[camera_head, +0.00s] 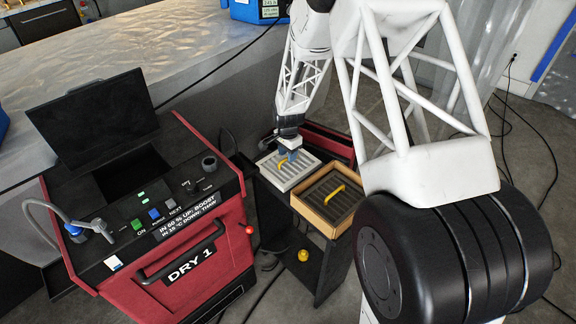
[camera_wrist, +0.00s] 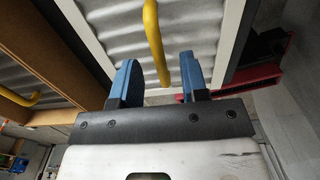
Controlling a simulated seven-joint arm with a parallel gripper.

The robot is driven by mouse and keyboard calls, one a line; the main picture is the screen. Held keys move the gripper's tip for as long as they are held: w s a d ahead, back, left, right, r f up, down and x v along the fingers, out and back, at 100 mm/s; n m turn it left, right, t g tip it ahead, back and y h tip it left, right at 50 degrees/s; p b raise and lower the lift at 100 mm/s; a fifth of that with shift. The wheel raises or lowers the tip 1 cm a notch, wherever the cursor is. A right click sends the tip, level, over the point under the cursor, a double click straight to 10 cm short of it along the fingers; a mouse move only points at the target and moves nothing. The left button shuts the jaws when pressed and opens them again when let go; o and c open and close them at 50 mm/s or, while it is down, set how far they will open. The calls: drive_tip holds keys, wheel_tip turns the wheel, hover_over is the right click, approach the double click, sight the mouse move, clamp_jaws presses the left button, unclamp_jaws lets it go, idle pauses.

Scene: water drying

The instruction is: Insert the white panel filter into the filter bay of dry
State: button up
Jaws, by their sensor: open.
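The white panel filter (camera_head: 302,177), a ribbed pale panel with a white frame and a yellow handle (camera_head: 281,165), lies on a dark stand beside the dryer. My gripper (camera_head: 289,154) is open just above it, blue fingers pointing down at the handle. In the wrist view, the handle (camera_wrist: 153,40) shows in the gap between the fingers of my gripper (camera_wrist: 157,80), with no visible contact on either side. The red dryer DRY 1 (camera_head: 205,245) stands at left with its black lid (camera_head: 92,118) raised over a dark opening (camera_head: 125,172). I cannot tell whether this is the filter bay.
A yellow knob (camera_head: 303,255) is on the stand's front. A grey hose (camera_head: 45,212) curves over the dryer's left side. Cables (camera_head: 510,120) lie on the floor.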

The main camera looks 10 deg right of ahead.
drive_tip(key=shift+f, duration=1.4)
drive_tip(key=shift+c, duration=0.5)
clamp_jaws()
